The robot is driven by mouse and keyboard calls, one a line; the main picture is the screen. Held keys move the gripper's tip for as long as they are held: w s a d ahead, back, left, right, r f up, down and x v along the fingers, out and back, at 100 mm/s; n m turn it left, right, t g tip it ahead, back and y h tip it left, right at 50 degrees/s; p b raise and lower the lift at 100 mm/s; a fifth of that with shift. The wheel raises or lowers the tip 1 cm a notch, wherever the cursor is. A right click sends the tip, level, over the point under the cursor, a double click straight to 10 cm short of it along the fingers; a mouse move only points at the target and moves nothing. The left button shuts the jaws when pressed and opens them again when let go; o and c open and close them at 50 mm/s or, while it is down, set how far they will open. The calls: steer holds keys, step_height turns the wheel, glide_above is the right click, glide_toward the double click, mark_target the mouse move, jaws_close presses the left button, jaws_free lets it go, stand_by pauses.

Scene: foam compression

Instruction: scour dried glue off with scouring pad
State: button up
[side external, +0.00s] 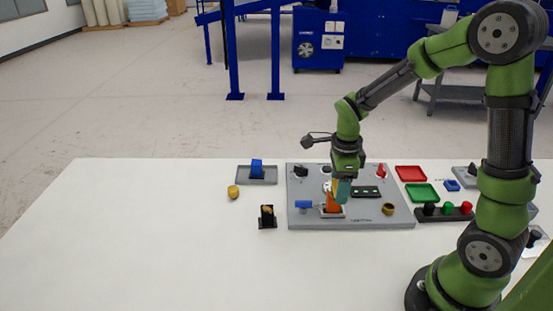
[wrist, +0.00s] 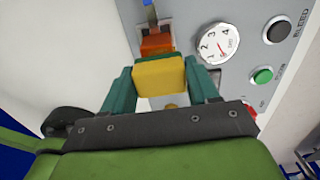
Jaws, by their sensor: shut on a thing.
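My gripper (wrist: 160,85) has teal fingers shut on a yellow block, which I take for the scouring pad (wrist: 160,76). In the side view my gripper (side external: 342,190) points down over the left middle of the grey panel (side external: 390,218). An orange block (side external: 332,203) sits just below the fingers in a pale-rimmed recess. It also shows in the wrist view (wrist: 157,45), just beyond the yellow pad. I cannot tell whether pad and orange block touch. I cannot make out any dried glue. The pad's underside is hidden.
A dial gauge (wrist: 218,43) and a green button (wrist: 262,76) are on the panel. A blue part (side external: 303,204) lies left of the orange block. Left of the panel are a grey tray (side external: 268,181), a yellow cylinder (side external: 233,191) and a black holder (side external: 267,221). The table's left is clear.

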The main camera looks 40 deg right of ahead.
steer(key=shift+s+d, duration=0.35)
steer(key=shift+s, duration=0.05)
steer(key=shift+r, duration=4.1)
steer(key=shift+f, duration=0.15)
